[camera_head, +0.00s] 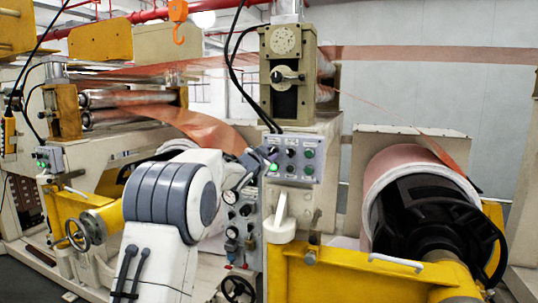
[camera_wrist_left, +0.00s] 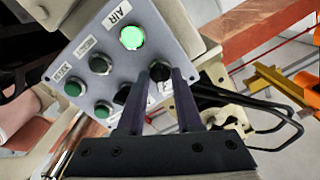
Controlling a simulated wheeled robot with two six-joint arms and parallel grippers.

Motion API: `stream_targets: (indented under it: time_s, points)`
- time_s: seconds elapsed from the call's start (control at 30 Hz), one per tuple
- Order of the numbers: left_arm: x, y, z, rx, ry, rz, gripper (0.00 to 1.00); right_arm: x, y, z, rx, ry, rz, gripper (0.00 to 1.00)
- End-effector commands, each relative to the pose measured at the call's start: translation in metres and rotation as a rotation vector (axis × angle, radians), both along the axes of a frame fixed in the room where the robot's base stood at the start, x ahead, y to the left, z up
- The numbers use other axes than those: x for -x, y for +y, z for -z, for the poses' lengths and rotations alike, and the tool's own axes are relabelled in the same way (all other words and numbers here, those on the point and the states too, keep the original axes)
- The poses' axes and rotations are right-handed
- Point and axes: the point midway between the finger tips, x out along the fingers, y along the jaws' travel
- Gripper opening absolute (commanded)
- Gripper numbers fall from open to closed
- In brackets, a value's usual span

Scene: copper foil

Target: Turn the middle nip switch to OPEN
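The grey control panel (camera_head: 297,157) stands right of centre in the head view and fills the upper middle of the left wrist view. A middle black switch (camera_head: 291,142) is in its upper row; in the left wrist view it is partly hidden by a finger (camera_wrist_left: 121,94). My left gripper (camera_head: 252,160) is at the panel's left edge. In the left wrist view its two fingers are apart, with the neighbouring black knob (camera_wrist_left: 160,71) showing between the tips; contact cannot be told. My right gripper is out of view.
A lit green button (camera_wrist_left: 131,37) sits beside the knob, with a black button (camera_wrist_left: 100,63) and green buttons (camera_wrist_left: 75,88) further along. Below the panel stand a white lever (camera_head: 280,208) and gauges (camera_head: 231,197). A copper roll (camera_head: 410,165) is at the right.

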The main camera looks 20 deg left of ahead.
Motion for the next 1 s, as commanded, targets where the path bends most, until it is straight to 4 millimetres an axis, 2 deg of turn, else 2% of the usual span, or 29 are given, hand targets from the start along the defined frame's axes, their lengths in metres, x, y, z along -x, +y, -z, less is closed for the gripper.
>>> stream_targets:
  time_s: [0.3, 0.43, 0.8, 1.0]
  points:
    - [0.001, 0.0, 0.0, 0.001, -0.001, 0.001, 0.41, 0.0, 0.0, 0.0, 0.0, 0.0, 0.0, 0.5]
    - [0.009, 0.001, 0.001, 0.001, -0.002, 0.0, 0.41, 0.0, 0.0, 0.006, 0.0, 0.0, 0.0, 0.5]
    - [0.077, 0.003, 0.001, -0.001, -0.003, -0.002, 0.41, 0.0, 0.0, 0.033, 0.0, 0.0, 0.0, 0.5]
    - [0.1, 0.004, 0.0, 0.0, -0.004, 0.0, 0.41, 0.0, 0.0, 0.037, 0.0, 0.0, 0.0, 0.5]
